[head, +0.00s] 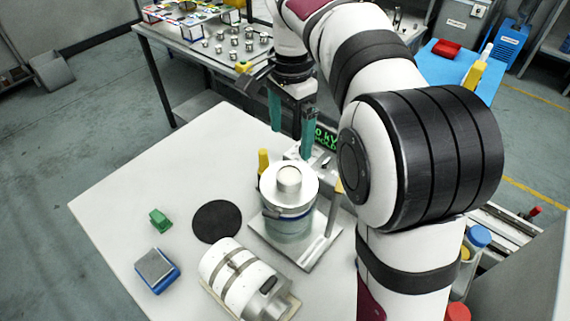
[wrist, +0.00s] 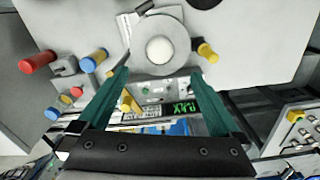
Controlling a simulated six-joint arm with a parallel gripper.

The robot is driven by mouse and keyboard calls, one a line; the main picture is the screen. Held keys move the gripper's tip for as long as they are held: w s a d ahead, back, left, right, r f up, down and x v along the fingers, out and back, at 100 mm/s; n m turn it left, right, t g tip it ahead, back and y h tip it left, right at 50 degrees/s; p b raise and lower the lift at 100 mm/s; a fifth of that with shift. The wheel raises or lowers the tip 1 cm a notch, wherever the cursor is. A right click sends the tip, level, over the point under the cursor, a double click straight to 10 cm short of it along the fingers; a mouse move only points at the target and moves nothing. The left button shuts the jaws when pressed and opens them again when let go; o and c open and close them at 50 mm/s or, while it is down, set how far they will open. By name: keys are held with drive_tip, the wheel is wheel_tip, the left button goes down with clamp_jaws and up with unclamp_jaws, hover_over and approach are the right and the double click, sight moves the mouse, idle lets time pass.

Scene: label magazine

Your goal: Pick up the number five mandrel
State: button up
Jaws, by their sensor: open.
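Several small metal cylinders (head: 234,40), which may be the mandrels, stand in rows on the back table at the upper left of the head view. They are too small for me to read any number, so I cannot tell which is number five. My gripper (head: 291,143) is open and empty, its two teal fingers pointing down beyond the metal canister and well apart from the cylinders. In the wrist view my gripper (wrist: 160,76) has its fingers spread, with the canister's round lid between and beyond the tips.
A metal canister (head: 289,226) stands on a grey plate on the white table (head: 130,190). A white banded cylinder (head: 240,280), black disc (head: 217,221), green block (head: 160,220) and blue-grey block (head: 156,270) are nearby. A green-lit display (head: 325,137) stands close behind the canister.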

sight(289, 173)
wheel_tip(289, 173, down, 12)
drive_tip(key=shift+r, duration=0.25)
clamp_jaws()
idle(0.3)
drive_tip(key=shift+r, duration=0.1)
